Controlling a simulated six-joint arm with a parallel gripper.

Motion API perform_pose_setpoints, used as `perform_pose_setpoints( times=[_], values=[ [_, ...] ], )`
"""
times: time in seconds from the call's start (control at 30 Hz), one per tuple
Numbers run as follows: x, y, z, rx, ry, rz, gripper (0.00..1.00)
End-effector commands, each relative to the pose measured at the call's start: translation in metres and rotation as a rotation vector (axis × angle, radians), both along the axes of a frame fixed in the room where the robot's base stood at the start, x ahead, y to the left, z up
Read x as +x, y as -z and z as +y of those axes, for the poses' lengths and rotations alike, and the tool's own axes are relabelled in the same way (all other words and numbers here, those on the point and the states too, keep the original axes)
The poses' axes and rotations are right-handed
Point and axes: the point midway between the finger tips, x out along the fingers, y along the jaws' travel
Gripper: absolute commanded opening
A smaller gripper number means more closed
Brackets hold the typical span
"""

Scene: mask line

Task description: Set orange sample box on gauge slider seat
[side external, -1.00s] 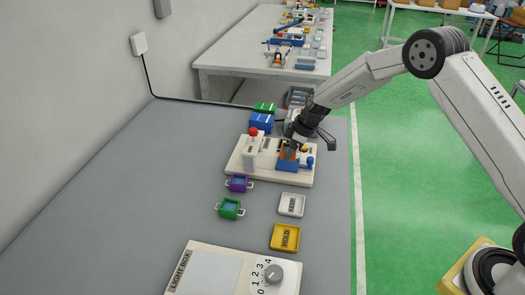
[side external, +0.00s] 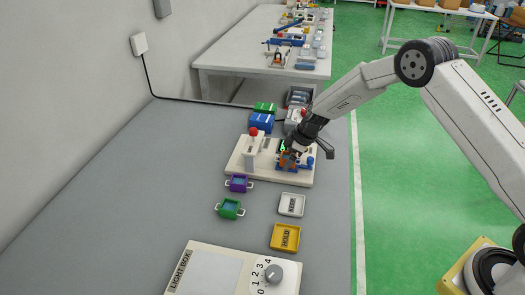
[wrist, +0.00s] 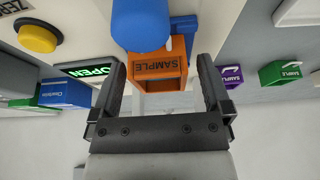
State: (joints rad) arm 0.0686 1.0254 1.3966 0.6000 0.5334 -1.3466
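The orange sample box (wrist: 160,68) lies between my fingers in the wrist view, its label facing me. In the side view the orange box (side external: 288,158) is at the blue slider seat (side external: 291,167) on the cream gauge base; my gripper partly hides it, so full seating cannot be told. A blue rounded part (wrist: 142,22) is close by the box in the wrist view. My gripper (wrist: 160,75) appears open, its fingers on either side of the box with small gaps. In the side view my gripper (side external: 291,151) is low over the gauge.
A red-topped post (side external: 253,132) stands on the gauge base's left. A green OPEN display (wrist: 88,70) and a yellow button (wrist: 37,38) are near my fingers. Purple (side external: 239,183) and green (side external: 229,208) sample boxes, a white tray (side external: 291,205) and a yellow HOLD tray (side external: 285,237) lie in front.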

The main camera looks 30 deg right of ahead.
Motion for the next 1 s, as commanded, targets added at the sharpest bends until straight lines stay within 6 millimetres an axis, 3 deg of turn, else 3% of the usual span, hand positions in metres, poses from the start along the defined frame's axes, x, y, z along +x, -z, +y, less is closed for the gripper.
perform_pose_setpoints(
  times=[0.47, 1.0],
  values=[
    [-0.002, -0.013, -0.003, 0.001, 0.0, -0.001, 0.99],
    [-0.021, -0.078, -0.022, 0.001, 0.0, -0.001, 0.99]
  ],
)
